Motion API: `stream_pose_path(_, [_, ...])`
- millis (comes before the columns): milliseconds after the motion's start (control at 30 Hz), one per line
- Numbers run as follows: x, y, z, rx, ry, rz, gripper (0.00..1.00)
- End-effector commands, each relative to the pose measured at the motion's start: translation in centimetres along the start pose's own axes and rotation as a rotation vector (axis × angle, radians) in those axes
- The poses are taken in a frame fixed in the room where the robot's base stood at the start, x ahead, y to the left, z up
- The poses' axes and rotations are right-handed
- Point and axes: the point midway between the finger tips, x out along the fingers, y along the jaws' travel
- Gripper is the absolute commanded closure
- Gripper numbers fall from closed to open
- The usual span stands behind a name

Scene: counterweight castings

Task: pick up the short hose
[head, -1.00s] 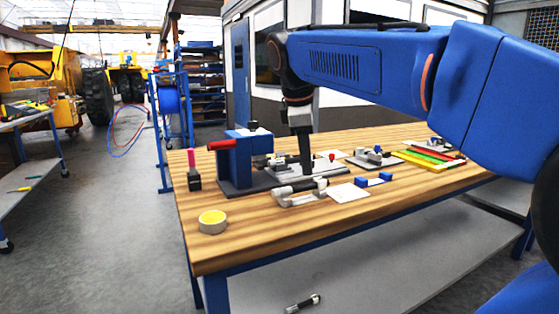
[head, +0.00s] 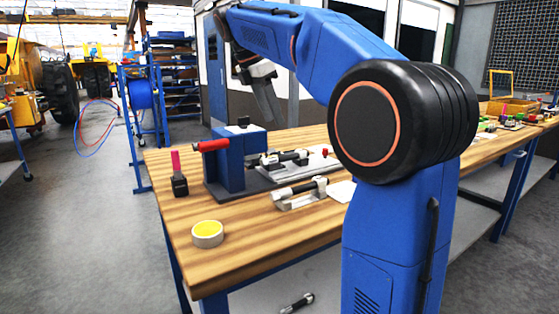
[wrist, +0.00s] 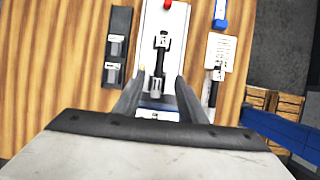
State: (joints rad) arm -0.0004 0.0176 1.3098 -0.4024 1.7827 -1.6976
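Two short black hoses with metal end fittings lie on the bench; I cannot tell which is the task's short hose. One hose (wrist: 161,55) lies on a pale plate with a red knob; in the head view it (head: 280,157) is beside the blue press. The other hose (wrist: 215,84) lies in a metal cradle right of it, nearer the bench's front edge in the head view (head: 296,189). My gripper (wrist: 158,92) is open and empty above the bench, its fingers pointing towards the pale plate. In the head view it (head: 265,98) hangs raised and tilted.
The blue press (head: 236,160) with a red handle stands on the bench (head: 250,230). A dark hose-like part (head: 298,302) lies on the lower shelf.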

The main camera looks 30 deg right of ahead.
Motion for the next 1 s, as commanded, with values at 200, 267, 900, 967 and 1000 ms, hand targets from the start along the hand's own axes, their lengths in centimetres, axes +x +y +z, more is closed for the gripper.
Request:
stream_pose_path(200, [4.0,-0.1,0.0,0.001,0.001,-0.004,0.62])
stream_pose_path(267, [5.0,-0.1,0.0,0.002,0.001,-0.003,0.62])
stream_pose_path(900, [11.6,0.0,-0.4,0.001,0.001,-0.001,0.62])
stream_pose_path(967, [12.3,0.0,-0.4,0.001,0.001,0.000,0.62])
stream_pose_path(1000, [12.6,0.0,-0.4,0.001,0.001,0.000,0.62])
